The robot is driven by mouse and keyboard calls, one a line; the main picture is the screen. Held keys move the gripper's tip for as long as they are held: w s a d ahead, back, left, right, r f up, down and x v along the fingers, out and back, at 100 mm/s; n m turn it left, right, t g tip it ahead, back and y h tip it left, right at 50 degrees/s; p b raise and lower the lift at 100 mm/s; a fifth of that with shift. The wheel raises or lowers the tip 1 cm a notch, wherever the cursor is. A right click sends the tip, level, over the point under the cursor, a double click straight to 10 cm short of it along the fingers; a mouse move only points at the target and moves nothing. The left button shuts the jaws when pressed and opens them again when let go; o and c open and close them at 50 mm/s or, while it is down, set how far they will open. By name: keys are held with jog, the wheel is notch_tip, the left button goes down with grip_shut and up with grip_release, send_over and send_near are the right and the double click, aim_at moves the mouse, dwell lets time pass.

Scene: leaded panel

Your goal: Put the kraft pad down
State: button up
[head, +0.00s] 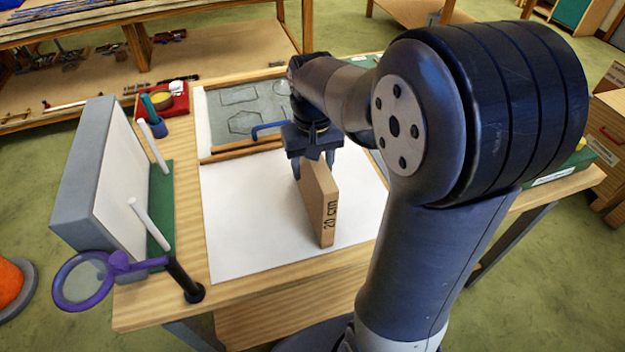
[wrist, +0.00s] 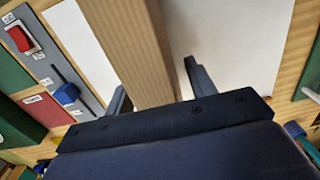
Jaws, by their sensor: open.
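The kraft pad (head: 322,205) is a brown slab marked "20 cm". It stands upright on edge on the white sheet (head: 240,225) on the table. In the wrist view the pad (wrist: 130,45) runs up the picture between my two fingers. My gripper (head: 314,160) is over the pad's far end, pointing down, with its fingers open on either side of it. In the wrist view a gap shows beside the right finger of my gripper (wrist: 158,92); contact at the left finger is hard to judge.
Behind the pad lie a wooden strip (head: 243,150), a blue-handled tool (head: 268,127) and a dark patterned panel (head: 235,110). At the left stand a grey-white box (head: 95,190) and a purple magnifier (head: 85,280). A red tray (head: 172,100) is at the back left. The sheet's front left is clear.

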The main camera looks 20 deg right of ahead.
jog(key=shift+f, duration=0.35)
jog(key=shift+c, duration=0.2)
grip_shut()
dwell(1.0)
